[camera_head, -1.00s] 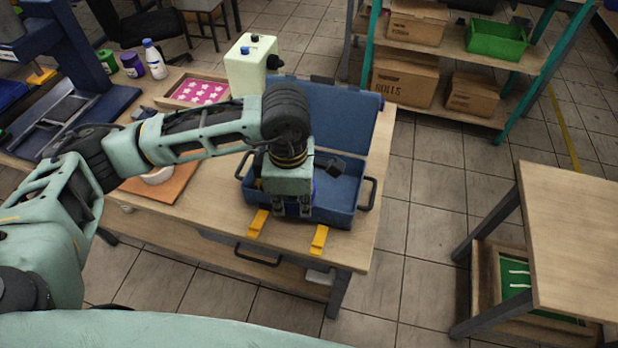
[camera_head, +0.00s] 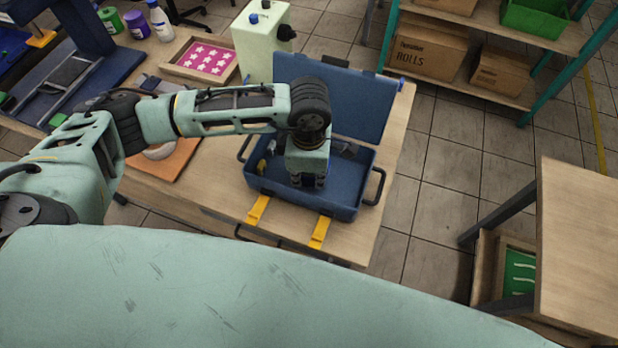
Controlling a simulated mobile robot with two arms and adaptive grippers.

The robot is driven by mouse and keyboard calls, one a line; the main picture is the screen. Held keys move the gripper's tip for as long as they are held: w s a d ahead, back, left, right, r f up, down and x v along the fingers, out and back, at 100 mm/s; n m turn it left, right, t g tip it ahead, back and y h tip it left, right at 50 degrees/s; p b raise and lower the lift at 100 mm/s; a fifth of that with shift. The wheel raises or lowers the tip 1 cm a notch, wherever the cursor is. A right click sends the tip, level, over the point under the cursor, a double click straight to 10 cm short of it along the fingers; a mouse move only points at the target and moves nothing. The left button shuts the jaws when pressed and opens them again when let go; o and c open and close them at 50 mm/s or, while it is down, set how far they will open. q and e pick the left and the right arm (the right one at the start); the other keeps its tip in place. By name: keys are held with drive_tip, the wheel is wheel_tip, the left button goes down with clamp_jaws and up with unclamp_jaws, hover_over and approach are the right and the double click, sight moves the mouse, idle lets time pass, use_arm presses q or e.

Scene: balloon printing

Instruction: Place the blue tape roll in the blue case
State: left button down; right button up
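The blue case (camera_head: 335,207) lies open on the wooden table with its lid (camera_head: 350,95) raised at the back. My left gripper (camera_head: 308,182) points down into the case, behind its front wall. Its fingers are small and partly hidden, so I cannot tell whether they are open or shut. I cannot make out the blue tape roll; it may be hidden by the gripper or the case. Something yellow (camera_head: 262,167) and some dark items (camera_head: 345,148) lie inside the case. My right gripper is not in view.
Yellow latches (camera_head: 257,211) stick out from the case front, and dark handles stand at its sides. A pale green machine (camera_head: 262,45) and a tray of pink star prints (camera_head: 207,60) are behind. A white round item (camera_head: 160,151) sits on an orange board (camera_head: 185,160).

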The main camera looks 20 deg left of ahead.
sight(309, 183)
use_arm(q)
wheel_tip(309, 183, down, 3)
drive_tip(key=shift+r, duration=0.1)
drive_tip(key=c, duration=2.3)
unclamp_jaws()
drive_tip(key=shift+o, duration=0.4)
drive_tip(key=shift+r+p, duration=0.15)
drive_tip(key=shift+p, duration=0.2)
drive_tip(key=shift+w+r+b, duration=0.1)
drive_tip(key=shift+r+b, duration=0.25)
wheel_tip(309, 183, up, 10)
drive_tip(key=shift+f+b, duration=0.15)
drive_tip(key=shift+b, duration=1)
drive_tip(key=shift+r, duration=0.7)
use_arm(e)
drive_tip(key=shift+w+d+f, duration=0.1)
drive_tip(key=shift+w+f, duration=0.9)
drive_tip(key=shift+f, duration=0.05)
